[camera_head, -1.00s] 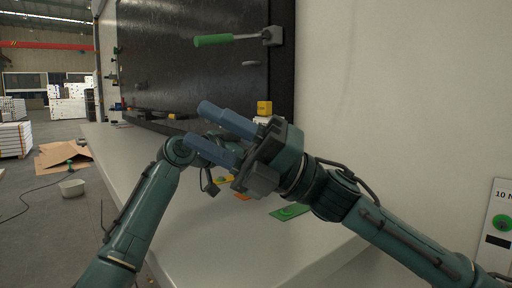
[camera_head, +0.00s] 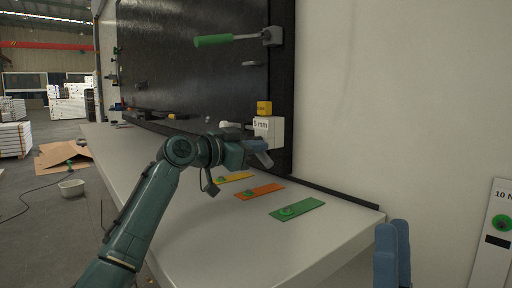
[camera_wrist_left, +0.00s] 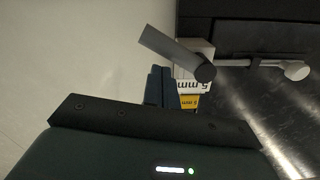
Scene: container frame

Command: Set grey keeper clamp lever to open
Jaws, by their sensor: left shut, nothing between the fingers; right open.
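The grey lever (camera_head: 263,159) sits low on the dark panel, beside a white block (camera_head: 276,133) marked 5 mm; it angles down to the right. In the left wrist view the lever (camera_wrist_left: 172,52) slants across the block, with a thin rod ending in a pale knob (camera_wrist_left: 297,70). My left gripper (camera_head: 257,146) is shut and empty close to the lever. In the left wrist view its fingertips (camera_wrist_left: 160,72) are just beside the lever; I cannot tell whether they touch. My right gripper (camera_head: 393,240) is open at the lower right, away from the panel.
A green-handled lever (camera_head: 213,40) is higher on the panel. A yellow block (camera_head: 264,108) tops the white one. Yellow (camera_head: 236,178), orange (camera_head: 259,191) and green (camera_head: 297,209) plates lie on the white ledge (camera_head: 210,240). The ledge's front right is clear.

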